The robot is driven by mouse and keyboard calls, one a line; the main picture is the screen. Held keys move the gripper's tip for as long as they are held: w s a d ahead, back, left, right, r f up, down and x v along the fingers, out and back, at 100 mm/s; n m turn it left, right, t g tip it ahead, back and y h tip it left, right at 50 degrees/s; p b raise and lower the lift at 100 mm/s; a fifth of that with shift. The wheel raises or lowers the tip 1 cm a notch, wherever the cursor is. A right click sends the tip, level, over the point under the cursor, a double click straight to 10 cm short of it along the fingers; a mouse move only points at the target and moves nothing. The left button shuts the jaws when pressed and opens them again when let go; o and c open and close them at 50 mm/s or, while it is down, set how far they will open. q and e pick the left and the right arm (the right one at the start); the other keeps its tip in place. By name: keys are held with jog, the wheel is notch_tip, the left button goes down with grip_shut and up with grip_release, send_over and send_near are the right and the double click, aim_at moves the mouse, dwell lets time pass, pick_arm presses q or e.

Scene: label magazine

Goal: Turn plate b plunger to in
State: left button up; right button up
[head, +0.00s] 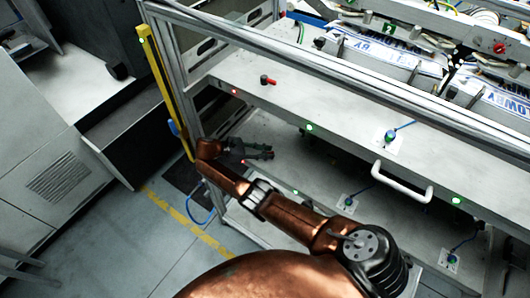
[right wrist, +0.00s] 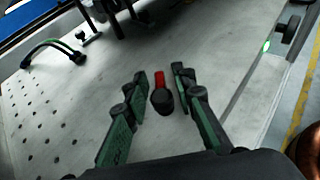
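In the right wrist view a plunger with a red body and a black round end (right wrist: 162,98) stands on a pale metal plate (right wrist: 75,125). My right gripper (right wrist: 160,82) is open, with one green-and-black finger on each side of the plunger. Gaps show between the fingers and the plunger. In the head view my right gripper (head: 262,152) is at the left end of the lower shelf (head: 275,128), below the upper plate. The plunger there is not clearly visible. Another red-and-black plunger (head: 267,80) sits on the upper plate (head: 330,100). My left gripper is not in view.
A metal frame post (head: 185,85) and a yellow upright strip (head: 165,85) stand left of the shelves. A white handle (head: 402,184) and blue-cabled sensors (head: 391,136) are on the right. A green-black cable (right wrist: 52,47) lies on the wrist-view plate.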

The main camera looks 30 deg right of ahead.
jog(key=shift+w+a+r, duration=0.1)
jog(key=shift+w+a, duration=0.05)
jog(key=shift+r, duration=0.1)
jog(key=shift+r, duration=0.25)
notch_tip(320, 180, up, 9)
dwell(0.4)
jog(key=shift+a, duration=0.1)
